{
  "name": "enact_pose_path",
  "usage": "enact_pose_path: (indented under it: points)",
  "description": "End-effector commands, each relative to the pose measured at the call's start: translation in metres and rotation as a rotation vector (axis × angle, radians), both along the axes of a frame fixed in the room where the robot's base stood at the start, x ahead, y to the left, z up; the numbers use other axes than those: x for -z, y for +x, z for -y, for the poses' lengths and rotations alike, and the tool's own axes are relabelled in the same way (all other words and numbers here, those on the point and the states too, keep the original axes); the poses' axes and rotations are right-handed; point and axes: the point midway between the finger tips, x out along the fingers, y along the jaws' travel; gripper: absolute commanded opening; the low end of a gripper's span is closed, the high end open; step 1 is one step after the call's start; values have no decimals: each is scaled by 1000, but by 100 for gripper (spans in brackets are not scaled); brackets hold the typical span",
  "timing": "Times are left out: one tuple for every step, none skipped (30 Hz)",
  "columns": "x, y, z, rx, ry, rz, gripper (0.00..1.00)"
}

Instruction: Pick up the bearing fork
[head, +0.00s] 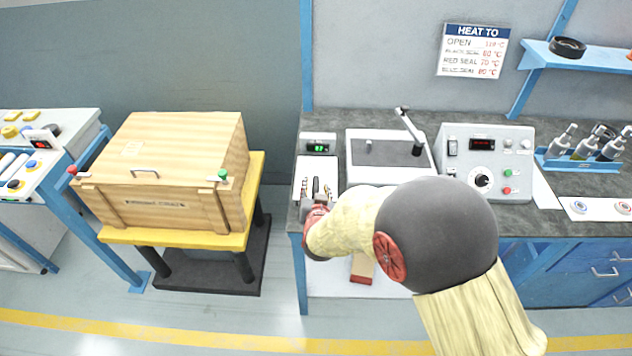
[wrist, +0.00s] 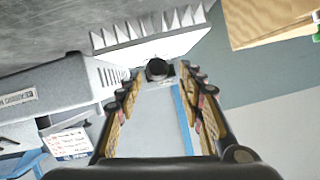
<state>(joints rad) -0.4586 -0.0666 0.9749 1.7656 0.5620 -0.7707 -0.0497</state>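A small pale rack (head: 303,186) with several upright pieces stands at the left front of the bench. In the wrist view, a dark round end (wrist: 157,68) shows between the fingertips, in front of a row of white pointed teeth (wrist: 155,38). I cannot tell whether this dark end belongs to the bearing fork. My gripper (wrist: 160,76) is open around it, with a gap on each side and nothing held. In the head view, my arm hides the gripper's fingers and part of the rack.
A wooden crate (head: 165,165) stands on a yellow-topped stand left of the bench, across a floor gap. A display box (head: 319,144) is behind the rack. A white plate with a lever (head: 390,153) and a control box (head: 484,150) stand to the right.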

Motion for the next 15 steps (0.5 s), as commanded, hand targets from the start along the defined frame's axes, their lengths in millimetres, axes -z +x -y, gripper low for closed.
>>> enact_pose_path:
  points:
    - [9,7,1,2,0,0,38]
    - [10,11,1,2,0,0,38]
    - [11,16,1,1,1,0,38]
    - [12,18,0,2,0,0,38]
    - [13,21,0,2,0,-1,38]
    - [13,23,0,1,1,-1,38]
    - [13,24,0,1,0,-1,38]
    - [13,25,0,1,0,-1,38]
    - [12,26,0,0,0,0,38]
    - [12,26,0,0,0,0,38]
    - [12,26,0,0,0,0,38]
    - [12,26,0,0,0,0,38]
    - [11,25,0,0,0,0,38]
    - [11,25,0,0,0,0,38]
    - [11,25,0,0,0,0,37]
